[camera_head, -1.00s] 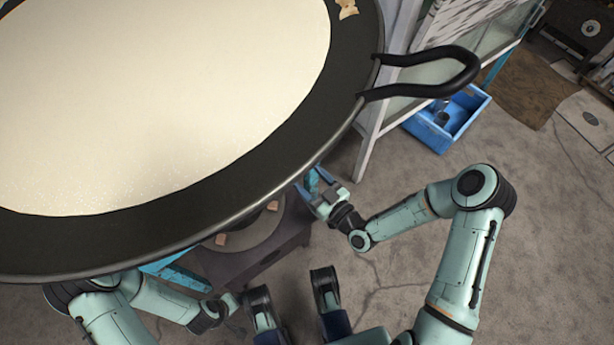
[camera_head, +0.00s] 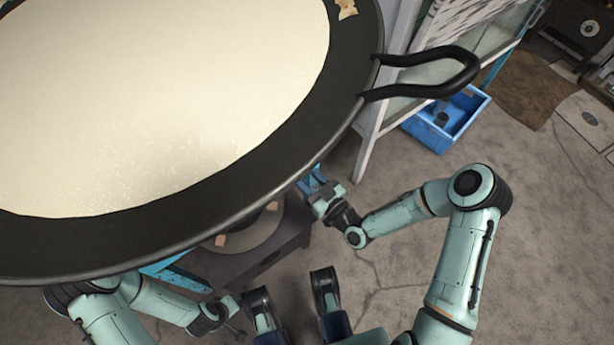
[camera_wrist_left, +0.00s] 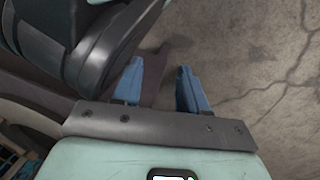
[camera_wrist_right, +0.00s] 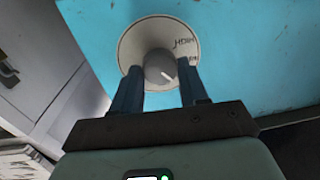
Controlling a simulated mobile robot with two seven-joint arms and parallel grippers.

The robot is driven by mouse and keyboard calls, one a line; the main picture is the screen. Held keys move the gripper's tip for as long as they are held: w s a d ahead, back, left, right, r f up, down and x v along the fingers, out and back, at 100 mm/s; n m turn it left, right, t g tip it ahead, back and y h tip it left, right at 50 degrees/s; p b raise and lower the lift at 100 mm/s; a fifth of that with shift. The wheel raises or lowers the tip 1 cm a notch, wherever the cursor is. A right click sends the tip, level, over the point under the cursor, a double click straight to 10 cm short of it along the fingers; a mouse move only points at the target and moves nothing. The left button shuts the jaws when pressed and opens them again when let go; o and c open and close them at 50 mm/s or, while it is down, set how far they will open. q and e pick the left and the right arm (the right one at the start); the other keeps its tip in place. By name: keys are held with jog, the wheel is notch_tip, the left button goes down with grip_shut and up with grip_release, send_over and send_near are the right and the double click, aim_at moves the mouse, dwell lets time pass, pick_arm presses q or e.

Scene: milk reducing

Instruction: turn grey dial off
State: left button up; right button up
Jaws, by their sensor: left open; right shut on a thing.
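The grey dial (camera_wrist_right: 160,69) sits on a round white plate (camera_wrist_right: 141,42) with black lettering, of which "HIGH" is readable, on a blue panel (camera_wrist_right: 240,50). A white pointer line shows on the dial. My right gripper (camera_wrist_right: 160,76) is shut on the dial, one blue finger on either side. In the head view my right gripper (camera_head: 312,186) is at the blue part below the pan rim, and the dial is hidden there. My left gripper (camera_wrist_left: 157,75) is open and empty, with floor showing beyond its fingers. In the head view it is low, left of the middle (camera_head: 238,318).
A wide black pan (camera_head: 250,195) of white liquid (camera_head: 170,90) hangs over the working area; its handle (camera_head: 470,70) juts right. A dark stove stand (camera_head: 265,255) is under it. A blue crate (camera_head: 440,130) is by a glazed cabinet (camera_head: 400,100).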

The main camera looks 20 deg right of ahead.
pick_arm(q)
jog(key=shift+t, duration=0.5)
jog(key=shift+w+d+r+p, duration=0.15)
jog(key=shift+w+r+p, duration=0.2)
jog(key=shift+w+r, duration=0.35)
jog(key=shift+w+d+r+p, duration=0.1)
jog(key=shift+w+r+p, duration=0.25)
jog(key=shift+w+r, duration=0.35)
pick_arm(e)
jog(key=shift+f+m+t, duration=0.15)
jog(key=shift+m+t, duration=0.15)
jog(key=shift+m, duration=3.4)
pick_arm(q)
jog(key=shift+w, duration=0.15)
pick_arm(e)
jog(key=o, duration=1.1)
jog(key=shift+c, duration=0.2)
